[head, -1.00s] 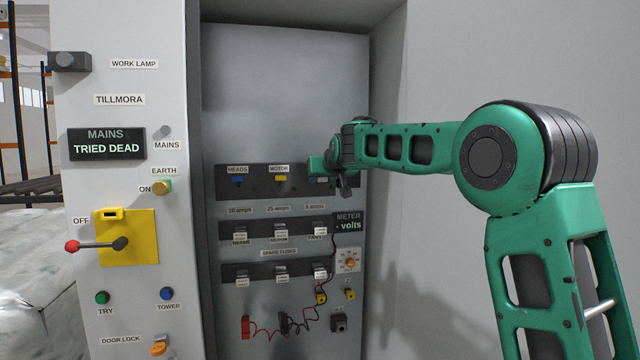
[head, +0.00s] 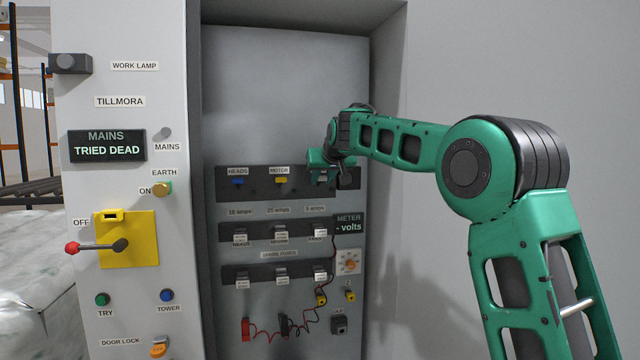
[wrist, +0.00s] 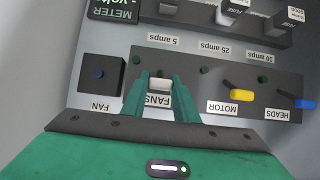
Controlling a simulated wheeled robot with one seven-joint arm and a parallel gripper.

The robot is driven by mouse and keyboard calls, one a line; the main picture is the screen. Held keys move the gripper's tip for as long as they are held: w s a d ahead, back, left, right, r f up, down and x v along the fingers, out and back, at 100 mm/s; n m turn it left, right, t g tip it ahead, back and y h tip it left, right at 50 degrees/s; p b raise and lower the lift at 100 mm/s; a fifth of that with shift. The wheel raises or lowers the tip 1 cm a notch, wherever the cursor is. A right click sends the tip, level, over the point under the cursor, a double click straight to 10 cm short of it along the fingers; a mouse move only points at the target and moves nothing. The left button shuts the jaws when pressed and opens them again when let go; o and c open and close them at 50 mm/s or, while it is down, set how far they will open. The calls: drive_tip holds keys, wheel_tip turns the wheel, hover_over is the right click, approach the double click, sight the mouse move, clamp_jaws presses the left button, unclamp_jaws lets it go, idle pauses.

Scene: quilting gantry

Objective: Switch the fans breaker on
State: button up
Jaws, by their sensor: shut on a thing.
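The fans breaker (wrist: 160,83) has a pale toggle above a FANS label in the wrist view, which is turned upside down. My gripper (wrist: 161,92) has its green fingers on either side of that toggle, shut on it. In the head view my gripper (head: 320,176) is at the right part of the dark breaker strip (head: 258,187) and hides the fans breaker there. The blue heads breaker (head: 238,181) and yellow motor breaker (head: 281,180) are to its left; both also show in the wrist view.
A dark box labelled FAN (wrist: 100,76) is beside my gripper. Fuse rows (head: 279,232) and red and black meter leads (head: 300,325) are below the strip. The cabinet's right side wall (head: 386,120) is close to my arm. The yellow mains switch plate (head: 140,250) is on the left panel.

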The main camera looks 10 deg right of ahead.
drive_tip(key=o, duration=1.1)
drive_tip(key=shift+c, duration=0.2)
drive_tip(key=shift+s+r, duration=0.1)
drive_tip(key=v, duration=1)
drive_tip(key=shift+s, duration=0.15)
drive_tip(key=s+d+f+g, duration=0.3)
drive_tip(key=s+f+g, duration=0.1)
drive_tip(key=s+f, duration=1.5)
drive_tip(key=s+d+f+g, duration=0.4)
drive_tip(key=s+f, duration=1.3)
drive_tip(key=s, duration=0.4)
drive_tip(key=s+d+m+g, duration=0.2)
drive_tip(key=s+d+m, duration=0.1)
drive_tip(key=s+d, duration=0.2)
drive_tip(key=s+d+f+m+g, duration=0.1)
drive_tip(key=s+d, duration=0.4)
drive_tip(key=s, duration=0.5)
drive_tip(key=shift+s+f+m+g, duration=0.3)
drive_tip(key=shift+m+g, duration=0.2)
drive_tip(key=shift+m, duration=0.7)
